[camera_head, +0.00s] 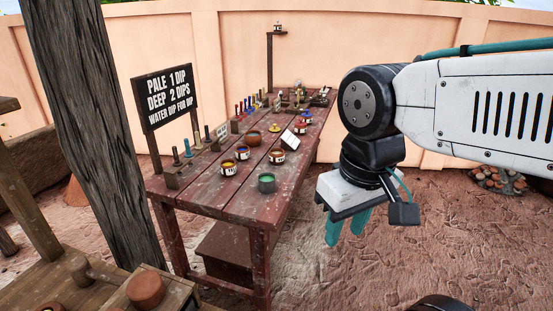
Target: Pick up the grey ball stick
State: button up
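Several upright sticks stand in small wooden blocks along the left edge of the long red-brown table (213,186). The nearest are a dark grey-blue stick (176,156) and another beside it (187,147), with more dark sticks (207,133) farther back. They are too small for me to tell which one is the grey ball stick. My gripper (346,233) hangs over the ground to the right of the table, well apart from the sticks. Its two teal fingers point down with a gap between them, and nothing shows in it.
The table holds a green-filled pot (266,182), several paint pots (228,167), a brown bowl (253,138) and a white card (290,140). A black sign (165,97) stands behind its left edge. A wooden post (95,130) rises at left. Ground right of the table is mostly clear.

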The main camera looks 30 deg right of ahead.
aim_at(209, 140)
jog(key=z, duration=0.55)
jog(key=k, duration=1.3)
jog(key=z, duration=0.95)
jog(key=i, duration=2.9)
jog(key=u, duration=1.3)
jog(key=i, duration=0.85)
jog(key=u, duration=1.2)
jog(key=i, duration=0.3)
jog(key=u, duration=0.1)
